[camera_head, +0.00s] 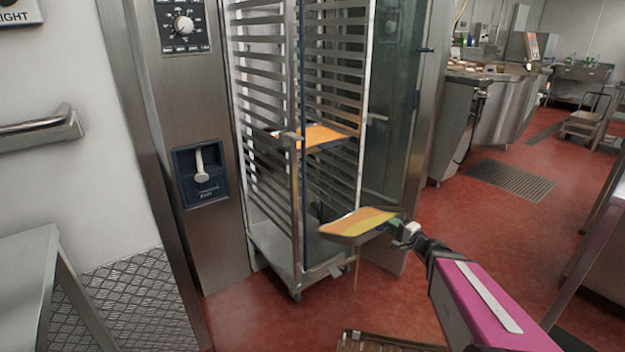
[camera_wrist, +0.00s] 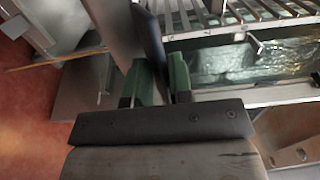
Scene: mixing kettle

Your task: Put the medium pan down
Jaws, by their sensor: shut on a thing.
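The medium pan (camera_head: 350,224) is a shallow metal tray with an orange and yellow inside. It is held out in the air in front of the tall rack, near its lower part. My gripper (camera_head: 402,229) is shut on the pan's near right end. In the wrist view my gripper (camera_wrist: 160,82) shows green fingers closed on a dark, narrow edge. Most of the pan is hard to make out in that view. What lies directly under the pan is partly hidden in the head view.
A wheeled rack (camera_head: 300,150) with several slots stands inside a steel cabinet. Another orange tray (camera_head: 322,136) sits in it at mid height. A steel table (camera_head: 35,270) is at lower left. A slatted item (camera_head: 385,342) lies low at the bottom. Red floor (camera_head: 480,225) is open to the right.

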